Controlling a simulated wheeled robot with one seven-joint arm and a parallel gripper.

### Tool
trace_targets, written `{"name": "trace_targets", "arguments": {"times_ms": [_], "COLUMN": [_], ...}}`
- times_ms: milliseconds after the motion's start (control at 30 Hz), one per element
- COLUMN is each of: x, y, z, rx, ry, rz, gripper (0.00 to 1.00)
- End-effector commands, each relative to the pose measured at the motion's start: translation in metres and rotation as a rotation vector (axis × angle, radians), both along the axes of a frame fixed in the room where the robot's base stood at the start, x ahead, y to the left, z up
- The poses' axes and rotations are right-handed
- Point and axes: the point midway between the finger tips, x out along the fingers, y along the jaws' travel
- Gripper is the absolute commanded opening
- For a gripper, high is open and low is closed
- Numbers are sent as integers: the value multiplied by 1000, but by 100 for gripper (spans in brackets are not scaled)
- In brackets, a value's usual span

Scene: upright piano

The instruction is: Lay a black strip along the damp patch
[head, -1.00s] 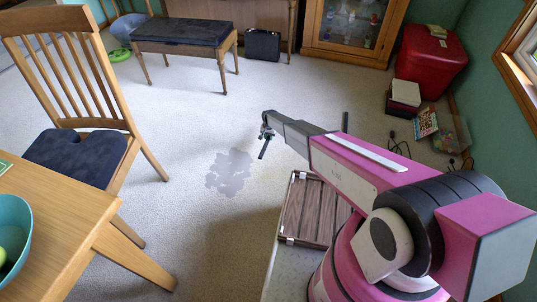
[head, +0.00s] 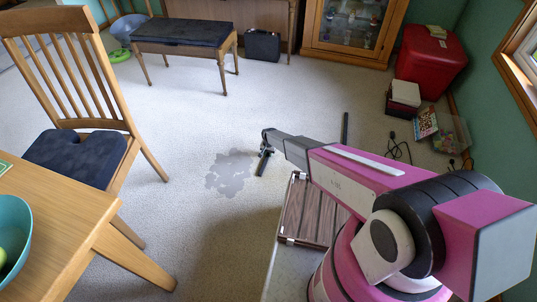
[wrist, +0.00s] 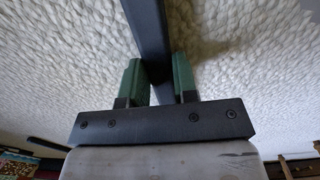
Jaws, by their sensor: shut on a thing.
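The damp patch (head: 230,173) is a grey, uneven stain on the pale carpet, left of my gripper in the head view. My gripper (head: 266,151) is shut on a black strip (head: 262,164) just right of the patch's right edge. In the wrist view the held black strip (wrist: 150,35) runs up and away between the two green fingers (wrist: 159,80). I cannot tell whether its lower end touches the carpet. A second black strip (head: 345,127) is farther right on the carpet, beyond my arm.
A wooden slatted crate (head: 308,212) stands below my arm. A wooden chair (head: 78,125) and table (head: 70,215) are at the left. Cables (head: 398,148) and a red box (head: 430,62) are at the right. The carpet around the patch is clear.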

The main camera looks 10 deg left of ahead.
Motion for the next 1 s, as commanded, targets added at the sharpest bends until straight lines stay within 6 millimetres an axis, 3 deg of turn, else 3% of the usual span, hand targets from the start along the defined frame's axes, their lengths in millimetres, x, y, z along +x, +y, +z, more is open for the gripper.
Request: {"name": "trace_targets", "arguments": {"times_ms": [233,267,333,767,1000], "x": [0,0,0,0,-1], "y": [0,0,0,0,-1], "z": [-3,-3,-3,3,32], "rx": [0,0,0,0,0], "ry": [0,0,0,0,0], "rz": [0,0,0,0,0], "gripper": [0,30,53,53,53]}}
